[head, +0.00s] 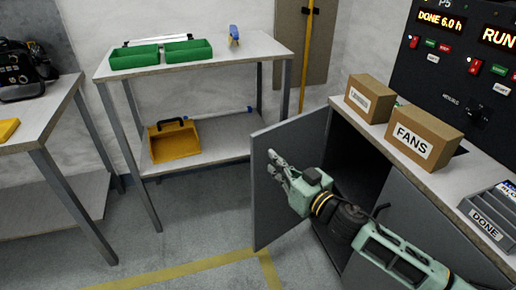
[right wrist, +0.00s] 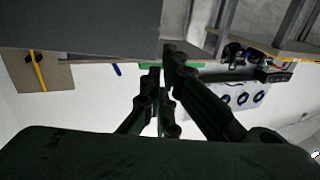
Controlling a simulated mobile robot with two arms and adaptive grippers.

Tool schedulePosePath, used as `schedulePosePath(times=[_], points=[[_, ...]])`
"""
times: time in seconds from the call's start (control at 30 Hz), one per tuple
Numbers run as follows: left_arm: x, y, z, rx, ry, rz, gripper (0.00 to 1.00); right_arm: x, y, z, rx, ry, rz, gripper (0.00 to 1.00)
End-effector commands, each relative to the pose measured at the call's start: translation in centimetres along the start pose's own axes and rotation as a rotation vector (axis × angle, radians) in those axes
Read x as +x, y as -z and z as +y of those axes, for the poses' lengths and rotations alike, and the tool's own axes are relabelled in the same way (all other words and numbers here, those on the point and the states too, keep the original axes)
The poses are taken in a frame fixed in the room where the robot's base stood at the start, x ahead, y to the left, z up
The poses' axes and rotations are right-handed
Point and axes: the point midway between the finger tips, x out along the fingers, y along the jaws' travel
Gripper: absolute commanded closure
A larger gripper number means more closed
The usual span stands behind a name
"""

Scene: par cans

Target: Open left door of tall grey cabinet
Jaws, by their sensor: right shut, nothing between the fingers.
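The grey cabinet (head: 405,205) stands at the right under a light worktop. Its left door (head: 268,205) stands wide open, swung out to the left, and the dark inside (head: 360,150) shows. My right gripper (head: 274,162) is shut and empty. It lies in front of the door's inner face in the head view; I cannot tell whether it touches the door. In the right wrist view, the fingers (right wrist: 168,80) show beside a large grey panel (right wrist: 95,25), which looks like the door. My left gripper is not in view.
Two cardboard boxes (head: 370,97) (head: 424,138) and a grey tray (head: 492,215) sit on the worktop. Floor left of the door is clear.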

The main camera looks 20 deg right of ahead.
Motion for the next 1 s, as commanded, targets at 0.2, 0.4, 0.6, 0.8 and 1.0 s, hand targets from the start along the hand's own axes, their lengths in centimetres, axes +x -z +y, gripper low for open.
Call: schedulePosePath(times=[0.2, 0.4, 0.6, 0.8, 1.0], points=[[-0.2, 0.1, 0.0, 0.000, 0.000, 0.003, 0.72, 4.1, 0.1, 0.1, -0.002, -0.002, 0.003, 1.00], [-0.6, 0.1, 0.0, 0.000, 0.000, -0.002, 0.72, 7.1, 0.0, 0.1, -0.001, -0.002, 0.001, 1.00], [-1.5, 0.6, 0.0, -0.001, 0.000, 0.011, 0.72, 8.6, -0.1, 0.0, 0.001, -0.001, -0.001, 1.00], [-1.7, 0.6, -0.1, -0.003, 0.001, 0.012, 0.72, 8.8, -0.1, 0.0, 0.001, -0.002, -0.002, 1.00], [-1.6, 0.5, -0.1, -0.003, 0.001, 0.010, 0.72, 8.8, -0.1, 0.0, 0.001, -0.002, -0.001, 1.00]])
